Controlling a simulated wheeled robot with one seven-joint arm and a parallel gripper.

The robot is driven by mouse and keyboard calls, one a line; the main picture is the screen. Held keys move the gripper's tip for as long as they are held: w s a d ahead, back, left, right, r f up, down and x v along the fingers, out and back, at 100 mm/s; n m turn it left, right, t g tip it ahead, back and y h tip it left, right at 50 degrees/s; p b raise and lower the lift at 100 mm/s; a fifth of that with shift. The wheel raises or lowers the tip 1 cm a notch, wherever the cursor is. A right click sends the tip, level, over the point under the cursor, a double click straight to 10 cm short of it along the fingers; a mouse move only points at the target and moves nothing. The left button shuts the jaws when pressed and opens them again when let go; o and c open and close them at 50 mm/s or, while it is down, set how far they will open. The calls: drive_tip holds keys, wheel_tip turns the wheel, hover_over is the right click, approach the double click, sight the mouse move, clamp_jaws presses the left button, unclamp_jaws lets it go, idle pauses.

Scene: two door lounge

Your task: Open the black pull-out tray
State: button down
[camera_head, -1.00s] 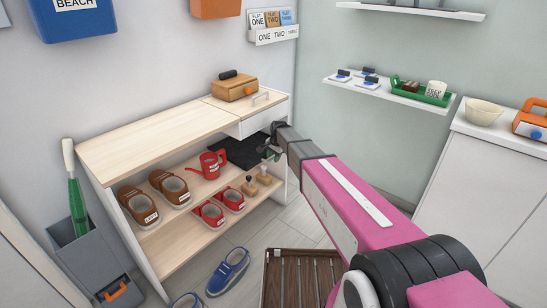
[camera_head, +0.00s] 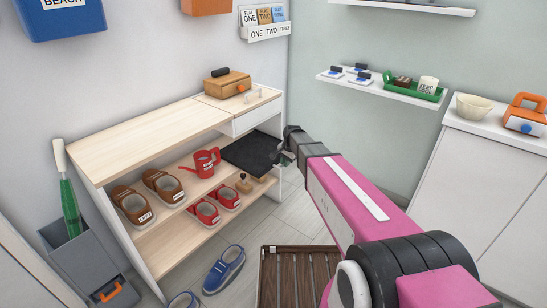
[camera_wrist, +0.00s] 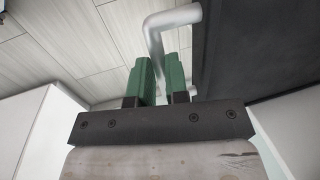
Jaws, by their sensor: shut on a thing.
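The black pull-out tray (camera_head: 250,152) is a flat dark panel below the white drawer at the right end of the shoe cabinet. It juts forward past the cabinet's front. My gripper (camera_head: 284,153) is at its front edge in the head view. In the wrist view, the tray's dark face (camera_wrist: 245,50) fills the upper right. A bent silver handle (camera_wrist: 153,38) comes from it and passes between the green fingers of my gripper (camera_wrist: 160,78), which are shut on it. The exact contact is partly hidden.
A wooden box (camera_head: 228,84) sits on top. A slatted mat (camera_head: 290,278) and blue shoes (camera_head: 225,270) lie on the floor. A white cabinet (camera_head: 460,170) stands right.

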drive_tip(key=s+d, duration=0.8)
drive_tip(key=d, duration=0.3)
drive_tip(key=shift+s+d, duration=0.15)
drive_tip(key=shift+s, duration=0.25)
drive_tip(key=c, duration=1.1)
unclamp_jaws()
drive_tip(key=shift+r, duration=0.1)
drive_tip(key=r, duration=0.3)
drive_tip(key=s+d+r, duration=0.1)
drive_tip(key=r, duration=0.6)
drive_tip(key=shift+s+d+r, duration=0.15)
drive_tip(key=shift+d+r, duration=0.1)
drive_tip(key=shift+d, duration=0.05)
drive_tip(key=shift+s+f, duration=0.1)
drive_tip(key=s+f+n, duration=0.2)
drive_tip(key=s, duration=0.3)
drive_tip(key=s+d+f+n+g+h, duration=0.1)
drive_tip(key=s+f+n, duration=0.1)
drive_tip(key=s, duration=0.3)
drive_tip(key=s+d+f+n, duration=0.1)
drive_tip(key=s+f+n, duration=0.2)
drive_tip(key=s, duration=0.2)
drive_tip(key=shift+s+f+n+h, duration=0.1)
drive_tip(key=shift+s+n+h, duration=0.2)
drive_tip(key=shift+s+h, duration=0.1)
